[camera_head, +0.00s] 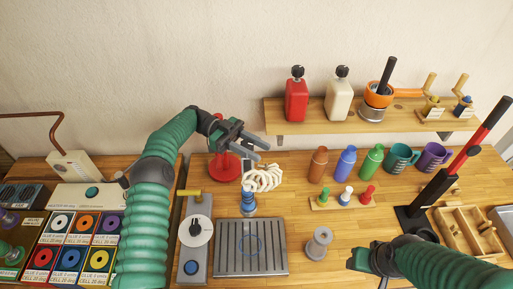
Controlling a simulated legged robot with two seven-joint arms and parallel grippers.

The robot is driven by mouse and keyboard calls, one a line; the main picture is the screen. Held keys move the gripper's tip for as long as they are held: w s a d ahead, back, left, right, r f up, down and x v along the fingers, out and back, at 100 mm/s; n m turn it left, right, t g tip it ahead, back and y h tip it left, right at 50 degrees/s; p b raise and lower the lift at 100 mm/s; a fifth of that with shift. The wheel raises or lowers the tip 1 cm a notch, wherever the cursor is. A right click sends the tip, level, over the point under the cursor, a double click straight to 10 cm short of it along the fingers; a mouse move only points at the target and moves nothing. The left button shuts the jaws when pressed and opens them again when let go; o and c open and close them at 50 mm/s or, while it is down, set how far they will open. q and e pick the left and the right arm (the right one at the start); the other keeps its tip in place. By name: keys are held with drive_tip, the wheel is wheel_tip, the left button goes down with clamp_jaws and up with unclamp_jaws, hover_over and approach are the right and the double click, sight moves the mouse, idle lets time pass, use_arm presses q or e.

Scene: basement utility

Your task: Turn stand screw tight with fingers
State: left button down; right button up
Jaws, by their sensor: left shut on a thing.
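A red stand (224,166) with a round base stands at the back of the bench, against the wall. My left gripper (256,139) is at the top of this stand, its fingers pointing right. It is shut on the stand screw, which is too small and covered by the fingers to make out. The upper part of the stand is hidden behind the gripper. My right gripper (362,262) is low at the front, right of the grey spool, away from the stand. Its fingertips are not clear.
A white coil (263,178) lies right of the stand. A blue-topped piece (249,203), a slotted metal tray (228,262) and a grey spool (319,243) are in front. A shelf (330,119) holds bottles. A black-red lever (468,152) stands at right.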

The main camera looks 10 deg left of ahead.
use_arm(q)
drive_tip(key=shift+r, duration=0.15)
drive_tip(key=c, duration=1.3)
unclamp_jaws()
drive_tip(key=shift+c, duration=0.2)
drive_tip(key=o, duration=0.4)
drive_tip(key=shift+w+a, duration=0.1)
drive_tip(key=shift+w, duration=0.05)
